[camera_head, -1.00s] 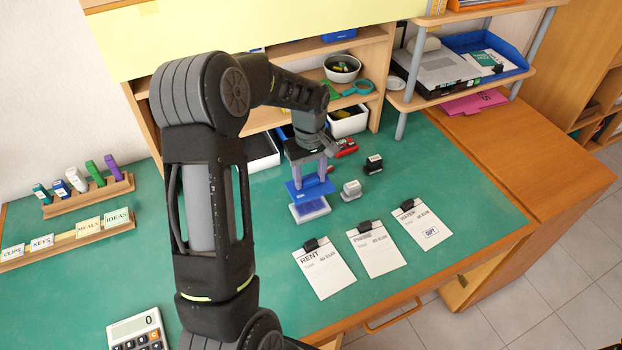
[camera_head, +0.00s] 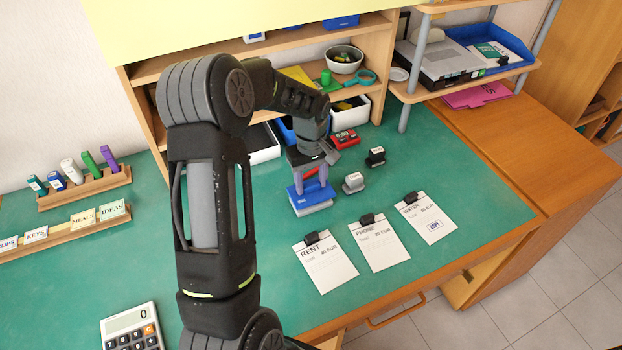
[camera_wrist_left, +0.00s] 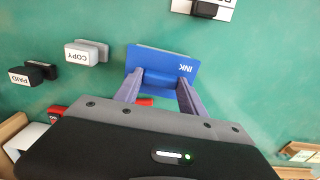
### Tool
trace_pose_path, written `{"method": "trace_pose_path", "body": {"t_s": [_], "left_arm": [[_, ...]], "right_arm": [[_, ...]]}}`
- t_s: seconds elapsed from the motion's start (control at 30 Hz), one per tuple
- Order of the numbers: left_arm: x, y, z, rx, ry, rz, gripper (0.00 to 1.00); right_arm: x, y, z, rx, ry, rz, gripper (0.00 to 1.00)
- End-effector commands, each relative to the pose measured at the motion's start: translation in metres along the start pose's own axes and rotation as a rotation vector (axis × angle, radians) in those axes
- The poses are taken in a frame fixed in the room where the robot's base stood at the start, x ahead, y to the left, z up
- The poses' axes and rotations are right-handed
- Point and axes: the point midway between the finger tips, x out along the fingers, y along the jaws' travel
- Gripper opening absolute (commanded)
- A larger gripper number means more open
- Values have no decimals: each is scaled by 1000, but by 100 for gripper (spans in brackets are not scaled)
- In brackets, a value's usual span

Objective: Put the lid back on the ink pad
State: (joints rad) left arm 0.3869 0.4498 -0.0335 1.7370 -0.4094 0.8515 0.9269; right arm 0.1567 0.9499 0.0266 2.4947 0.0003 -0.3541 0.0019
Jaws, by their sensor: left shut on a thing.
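The ink pad (camera_head: 314,209) lies on the green desk as a pale base. Its blue lid (camera_head: 308,193) is directly over the base, and at this size I cannot tell if it is fully seated. My left gripper (camera_head: 315,177) points down from above, shut on the lid. My right gripper is not in view.
A grey COPY stamp (camera_head: 353,183) and a black PAID stamp (camera_head: 376,157) stand right of the pad. RENT (camera_head: 326,265), PHONE (camera_head: 379,243) and WATER (camera_head: 428,220) clipboards lie in front. A red object (camera_head: 345,138) is behind. A calculator (camera_head: 132,328) is at front left.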

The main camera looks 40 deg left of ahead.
Motion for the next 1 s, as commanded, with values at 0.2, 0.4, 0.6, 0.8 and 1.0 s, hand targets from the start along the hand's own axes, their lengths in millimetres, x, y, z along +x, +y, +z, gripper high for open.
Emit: {"method": "trace_pose_path", "body": {"t_s": [0.2, 0.4, 0.6, 0.8, 1.0], "left_arm": [[14, 0, 0, 0, 0, 0, 9], [16, 0, 0, 0, 0, 0, 9], [16, 0, 0, 0, 0, 0, 9], [16, 0, 0, 0, 0, 0, 9], [16, 0, 0, 0, 0, 0, 9]], "right_arm": [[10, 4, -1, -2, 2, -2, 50], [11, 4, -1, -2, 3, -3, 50], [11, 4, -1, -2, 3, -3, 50], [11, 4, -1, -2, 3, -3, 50], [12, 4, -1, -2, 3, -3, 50]]}}
